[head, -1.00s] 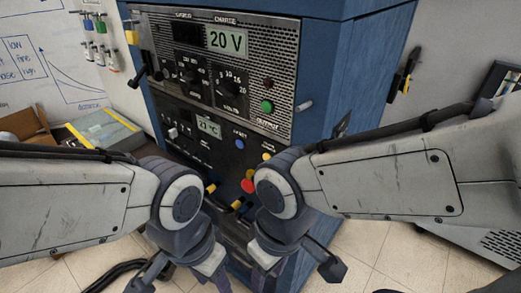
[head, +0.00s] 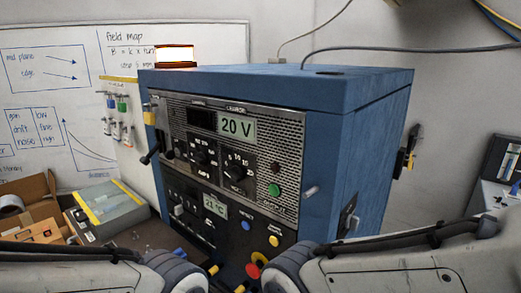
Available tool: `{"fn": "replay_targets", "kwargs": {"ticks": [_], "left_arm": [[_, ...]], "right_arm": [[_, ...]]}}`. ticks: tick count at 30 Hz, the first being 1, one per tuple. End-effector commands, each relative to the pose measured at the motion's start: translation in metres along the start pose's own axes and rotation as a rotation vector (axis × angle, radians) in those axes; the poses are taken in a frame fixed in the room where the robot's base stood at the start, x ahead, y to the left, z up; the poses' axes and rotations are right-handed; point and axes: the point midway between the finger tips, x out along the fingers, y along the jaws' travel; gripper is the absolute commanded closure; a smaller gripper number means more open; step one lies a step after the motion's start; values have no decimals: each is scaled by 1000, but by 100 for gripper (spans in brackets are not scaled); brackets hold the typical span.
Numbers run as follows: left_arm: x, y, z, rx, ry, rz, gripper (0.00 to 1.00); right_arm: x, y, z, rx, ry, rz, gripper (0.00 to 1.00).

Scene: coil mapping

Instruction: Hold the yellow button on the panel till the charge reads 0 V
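The blue cabinet's front panel (head: 236,158) is in the middle of the head view. Its charge display (head: 237,127) reads 20 V. A round yellow button (head: 274,241) sits low on the panel's right, with a blue button (head: 246,224) to its upper left. My forearms come in along the bottom edge from both sides.
A green button (head: 274,190) and a dark dial (head: 239,170) are higher on the panel. A cardboard box (head: 38,212) and a grey-yellow case (head: 105,210) lie at left.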

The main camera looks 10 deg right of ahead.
Motion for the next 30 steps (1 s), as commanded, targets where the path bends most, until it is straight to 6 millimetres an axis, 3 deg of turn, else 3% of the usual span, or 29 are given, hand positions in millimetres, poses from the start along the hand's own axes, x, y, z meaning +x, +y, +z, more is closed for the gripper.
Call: {"fn": "replay_targets", "kwargs": {"ticks": [7, 8, 9, 12, 30], "left_arm": [[0, 0, 0, 0, 0, 0, 50], [0, 0, 0, 0, 0, 0, 50], [0, 0, 0, 0, 0, 0, 50], [0, 0, 0, 0, 0, 0, 50], [0, 0, 0, 0, 0, 0, 50]], "right_arm": [[0, 0, 0, 0, 0, 0, 50], [0, 0, 0, 0, 0, 0, 54], [0, 0, 0, 0, 0, 0, 69], [0, 0, 0, 0, 0, 0, 100], [0, 0, 0, 0, 0, 0, 100]]}}
